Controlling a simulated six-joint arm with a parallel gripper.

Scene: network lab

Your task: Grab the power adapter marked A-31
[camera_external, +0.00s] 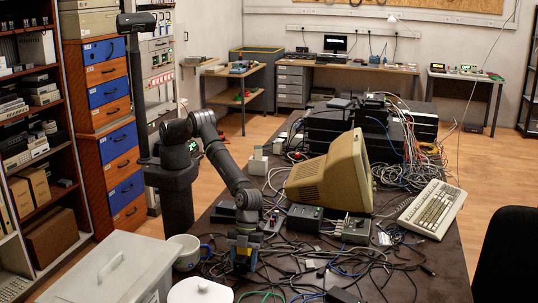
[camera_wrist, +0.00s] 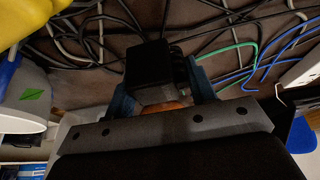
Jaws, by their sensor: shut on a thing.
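A black box-shaped power adapter (camera_wrist: 150,72) sits between the two blue fingers of my gripper (camera_wrist: 163,98) in the wrist view, with the fingers against its sides. No A-31 marking can be read on it. In the external view my gripper (camera_external: 243,260) points down at the near part of the dark table (camera_external: 440,270), among tangled cables. The adapter is too dark there to tell apart from the fingers and cables. I cannot tell whether it touches the table.
Black, green and blue cables surround my gripper. A beige monitor (camera_external: 322,180), a grey box (camera_external: 352,230) and a keyboard (camera_external: 433,208) lie to the right.

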